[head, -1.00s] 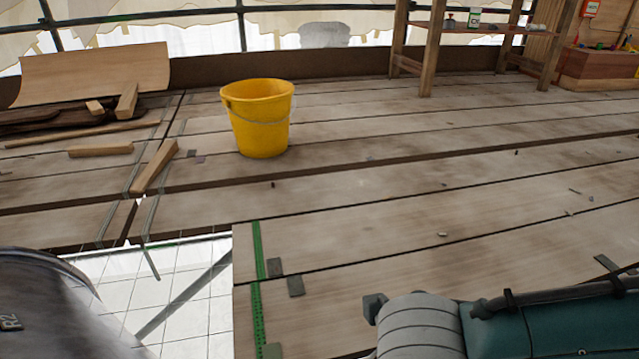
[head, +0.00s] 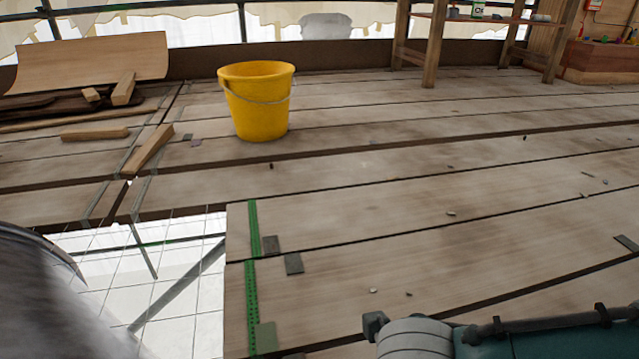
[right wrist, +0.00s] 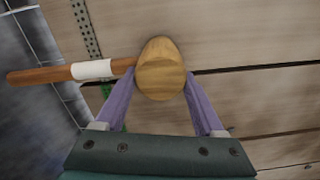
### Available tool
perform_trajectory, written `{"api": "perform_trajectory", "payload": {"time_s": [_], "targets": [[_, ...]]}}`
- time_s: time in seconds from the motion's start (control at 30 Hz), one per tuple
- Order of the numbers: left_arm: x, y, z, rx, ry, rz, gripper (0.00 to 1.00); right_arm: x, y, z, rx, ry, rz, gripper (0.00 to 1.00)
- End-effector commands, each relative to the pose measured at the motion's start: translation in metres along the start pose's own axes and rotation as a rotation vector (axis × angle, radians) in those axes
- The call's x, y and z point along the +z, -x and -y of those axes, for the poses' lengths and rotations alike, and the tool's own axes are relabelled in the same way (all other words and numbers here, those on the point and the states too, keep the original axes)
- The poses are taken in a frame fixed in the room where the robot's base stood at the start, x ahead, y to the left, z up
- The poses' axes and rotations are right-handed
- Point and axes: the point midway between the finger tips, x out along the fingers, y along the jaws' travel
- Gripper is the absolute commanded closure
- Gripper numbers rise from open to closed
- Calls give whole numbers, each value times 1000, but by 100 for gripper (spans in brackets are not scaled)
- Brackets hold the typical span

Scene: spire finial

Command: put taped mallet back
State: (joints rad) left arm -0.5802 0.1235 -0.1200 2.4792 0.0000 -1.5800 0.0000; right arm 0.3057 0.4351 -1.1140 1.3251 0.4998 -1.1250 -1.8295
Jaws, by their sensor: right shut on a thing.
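The taped mallet shows in the right wrist view, with a rounded yellow-brown wooden head (right wrist: 160,70) and an orange-brown handle (right wrist: 40,76) pointing left. White tape (right wrist: 92,69) wraps the handle near the head. My right gripper (right wrist: 160,82) is shut on the mallet's head, one purple finger on each side. The mallet is over the plank floor and the gap at its left. In the head view only part of my right arm shows at the bottom right, and the right gripper and mallet are out of sight. My left gripper is not in view.
A yellow bucket (head: 257,100) stands on the plank deck (head: 400,210). An opening with a white grid (head: 175,285) lies at the lower left. Loose wood pieces (head: 95,134) lie at the left. A wooden shelf (head: 470,24) and a wooden box (head: 600,62) stand at the back right.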

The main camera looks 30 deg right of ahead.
Motion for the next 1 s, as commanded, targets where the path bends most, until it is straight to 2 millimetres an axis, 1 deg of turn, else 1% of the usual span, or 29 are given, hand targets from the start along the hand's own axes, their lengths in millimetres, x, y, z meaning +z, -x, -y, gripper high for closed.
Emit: {"api": "perform_trajectory", "payload": {"time_s": [0.1,0.13,0.33,0.37,0.57,0.67,0.77,0.87,1.0], "targets": [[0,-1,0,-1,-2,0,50,0,-1,-1,2,0,1,100],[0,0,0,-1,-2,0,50,0,-1,0,0,0,0,26],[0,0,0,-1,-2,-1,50,0,0,0,0,0,0,3],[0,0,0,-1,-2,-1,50,0,0,0,0,0,0,0],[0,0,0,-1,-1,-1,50,0,0,0,0,0,0,0],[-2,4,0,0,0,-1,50,0,4,0,0,0,0,0],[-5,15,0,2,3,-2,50,0,18,0,0,0,0,0],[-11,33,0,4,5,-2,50,1,39,0,0,0,1,0],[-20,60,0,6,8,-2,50,1,71,0,2,1,1,0]]}}
